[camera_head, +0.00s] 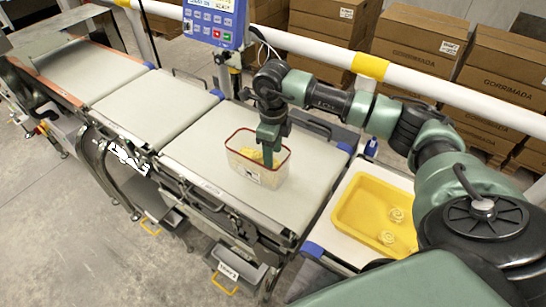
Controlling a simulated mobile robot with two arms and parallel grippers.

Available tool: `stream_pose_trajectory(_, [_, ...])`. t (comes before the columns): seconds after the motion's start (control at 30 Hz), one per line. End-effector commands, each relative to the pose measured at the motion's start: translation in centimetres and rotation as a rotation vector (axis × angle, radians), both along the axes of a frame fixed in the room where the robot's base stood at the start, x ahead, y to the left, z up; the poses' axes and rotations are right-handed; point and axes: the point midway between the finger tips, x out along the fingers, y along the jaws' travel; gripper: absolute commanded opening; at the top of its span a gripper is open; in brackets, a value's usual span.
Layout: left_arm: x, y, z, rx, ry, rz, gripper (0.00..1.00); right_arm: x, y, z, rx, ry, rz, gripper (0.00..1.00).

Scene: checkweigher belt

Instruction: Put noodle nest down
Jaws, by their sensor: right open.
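A clear, red-rimmed container (240,165) stands on the grey weighing belt. Pale yellow noodle (249,154) shows inside it, partly hidden by my gripper; how many nests are in there I cannot tell. My right gripper (268,155) points down into the container's mouth, right of its middle. Its fingers are open, and their tips are at or below the rim, close to the noodle. My left gripper is not in the picture.
The weighing belt (200,150) is bare around the container. More empty belt sections (150,108) run to the upper left. A blue control panel (215,20) stands behind. A white rail (310,47) with cardboard boxes (413,42) beyond it crosses the back.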

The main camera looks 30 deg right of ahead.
Motion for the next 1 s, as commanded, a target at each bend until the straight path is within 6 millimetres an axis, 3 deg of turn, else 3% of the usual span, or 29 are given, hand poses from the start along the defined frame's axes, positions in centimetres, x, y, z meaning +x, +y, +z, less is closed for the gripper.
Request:
stream_pose_trajectory(0.03, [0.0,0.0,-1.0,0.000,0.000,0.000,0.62,0.1,0.0,0.7,0.000,-0.006,0.001,0.49])
stream_pose_trajectory(0.3, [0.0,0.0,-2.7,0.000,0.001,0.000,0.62,0.1,0.0,6.8,0.000,-0.005,0.000,0.49])
stream_pose_trajectory(0.47, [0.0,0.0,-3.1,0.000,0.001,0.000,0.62,0.0,0.0,9.1,0.000,-0.001,0.000,0.49])
stream_pose_trajectory(0.63, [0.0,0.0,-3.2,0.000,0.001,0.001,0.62,-0.1,0.0,10.0,-0.001,0.001,0.001,0.49])
stream_pose_trajectory(1.0, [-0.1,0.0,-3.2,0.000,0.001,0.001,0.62,-0.1,0.0,10.1,-0.001,0.001,0.000,0.49])
